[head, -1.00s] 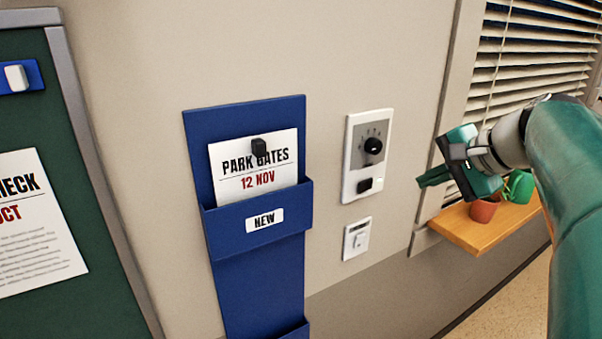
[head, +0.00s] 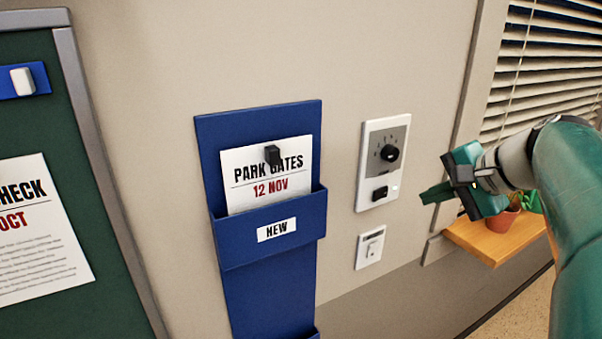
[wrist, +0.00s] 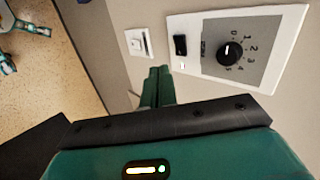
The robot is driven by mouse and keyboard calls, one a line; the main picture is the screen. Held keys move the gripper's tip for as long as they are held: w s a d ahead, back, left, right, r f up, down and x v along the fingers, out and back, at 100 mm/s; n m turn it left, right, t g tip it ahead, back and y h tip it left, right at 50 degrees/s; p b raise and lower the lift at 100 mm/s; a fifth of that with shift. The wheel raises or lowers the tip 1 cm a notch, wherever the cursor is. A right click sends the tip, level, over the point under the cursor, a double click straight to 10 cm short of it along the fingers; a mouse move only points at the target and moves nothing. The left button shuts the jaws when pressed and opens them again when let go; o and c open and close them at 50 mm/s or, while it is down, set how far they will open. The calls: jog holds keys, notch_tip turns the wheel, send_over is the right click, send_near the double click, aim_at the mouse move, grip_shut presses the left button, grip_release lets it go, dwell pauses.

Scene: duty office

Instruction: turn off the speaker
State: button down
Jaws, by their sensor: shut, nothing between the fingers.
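A white wall panel (head: 368,199) with a grey face carries a black round knob (head: 390,153), a black rocker switch (head: 380,194) and a small pale light (head: 394,188). I take it to be the speaker control. The wrist view shows the panel (wrist: 285,30) at upper right, with a numbered scale around the knob (wrist: 229,53), the black switch (wrist: 180,45) and the light (wrist: 182,66). My gripper (head: 426,196) is shut and empty, right of the panel in the head view. Its fingers (wrist: 158,82) point toward the wall, apart from the panel in the wrist view.
A smaller white wall plate (head: 370,247) sits below the panel. A blue document holder (head: 268,290) hangs to its left, beside a green board (head: 60,125). A wooden sill (head: 490,243) with a potted plant (head: 502,219) juts out under the blinds (head: 545,65).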

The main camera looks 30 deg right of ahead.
aim_at(377, 201)
jog(key=shift+w+a+f, duration=0.25)
jog(key=shift+w+f, duration=0.55)
jog(key=shift+w, duration=0.75)
jog(key=shift+w+a+f, duration=0.2)
jog(key=shift+w+f, duration=0.65)
jog(key=shift+w, duration=0.65)
jog(key=shift+w+a+f, duration=0.25)
jog(key=shift+w+f, duration=0.55)
jog(key=shift+w, duration=0.75)
